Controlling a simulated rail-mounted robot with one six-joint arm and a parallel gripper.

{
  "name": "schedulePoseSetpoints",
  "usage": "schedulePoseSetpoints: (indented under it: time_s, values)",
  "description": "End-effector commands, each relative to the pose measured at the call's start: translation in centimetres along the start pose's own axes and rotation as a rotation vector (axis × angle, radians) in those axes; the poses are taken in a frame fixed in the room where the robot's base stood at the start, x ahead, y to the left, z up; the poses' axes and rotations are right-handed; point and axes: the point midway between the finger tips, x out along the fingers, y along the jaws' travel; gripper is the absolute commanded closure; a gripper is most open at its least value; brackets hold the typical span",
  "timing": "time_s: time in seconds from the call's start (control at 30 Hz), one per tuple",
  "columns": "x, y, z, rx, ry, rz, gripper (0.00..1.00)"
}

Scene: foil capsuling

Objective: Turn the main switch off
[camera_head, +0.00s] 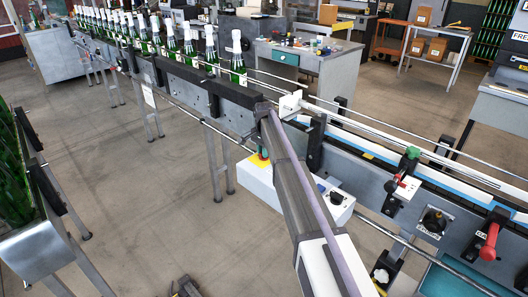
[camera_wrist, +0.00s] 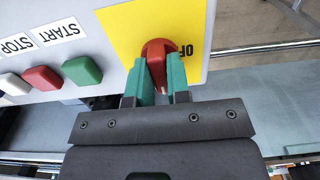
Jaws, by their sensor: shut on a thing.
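The main switch is a red knob (camera_wrist: 156,48) on a yellow plate (camera_wrist: 120,18) in the wrist view. The letters "OF" show upside down beside it; the rest of the label is hidden. My gripper (camera_wrist: 158,70) has its teal fingers on either side of the knob and is shut on it. The plate sits on a light grey control box (camera_wrist: 105,75). In the head view the white box (camera_head: 257,178) is partly hidden behind my arm, and only bits of teal, yellow and red show at the switch.
Left of the switch in the wrist view are a green button (camera_wrist: 82,70), a red button (camera_wrist: 42,78) and a white button (camera_wrist: 12,84), with START and STOP labels. A conveyor with green bottles (camera_head: 237,62) runs behind the box. A bottle crate (camera_head: 40,240) stands at left.

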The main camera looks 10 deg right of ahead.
Motion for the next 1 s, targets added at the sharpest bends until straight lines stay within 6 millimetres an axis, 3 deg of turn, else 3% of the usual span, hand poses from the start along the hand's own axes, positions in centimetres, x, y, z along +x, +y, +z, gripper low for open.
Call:
schedulePoseSetpoints:
  time_s: [0.47,1.0]
  values:
    - [0.01,0.0,0.0,-0.128,0.0,0.0,1.0]
    - [0.01,0.02,0.01,-0.608,0.0,0.0,1.0]
